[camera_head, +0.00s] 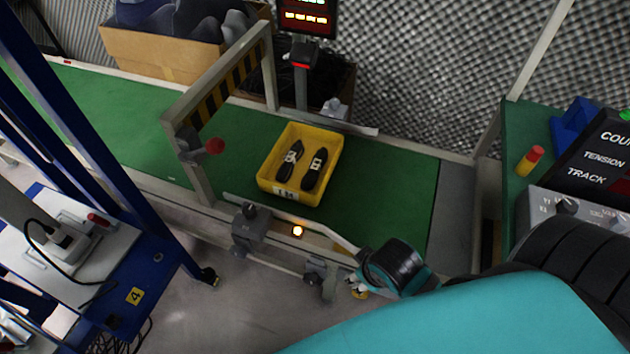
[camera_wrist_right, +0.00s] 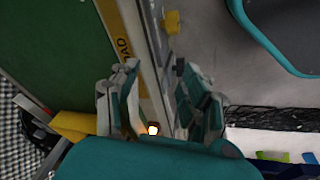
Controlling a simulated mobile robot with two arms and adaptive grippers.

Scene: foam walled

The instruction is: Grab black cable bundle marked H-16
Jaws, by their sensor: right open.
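Two black cable bundles lie side by side in a yellow bin (camera_head: 325,135) on the green conveyor belt. The left black bundle (camera_head: 288,168) and the right black bundle (camera_head: 315,172) each have a white label, too small for me to read. My right gripper (camera_head: 357,288) is low at the conveyor's near edge, to the right of and nearer than the bin, apart from both bundles. In the right wrist view its fingers (camera_wrist_right: 160,95) are spread with nothing between them; no bundle is clear there. My left gripper is not in view.
A striped gate frame (camera_head: 228,85) spans the green belt (camera_head: 395,190) left of the bin. A rail with a lit orange lamp (camera_head: 298,230) runs along the near edge. A control panel (camera_head: 575,205) stands at the right. The belt right of the bin is clear.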

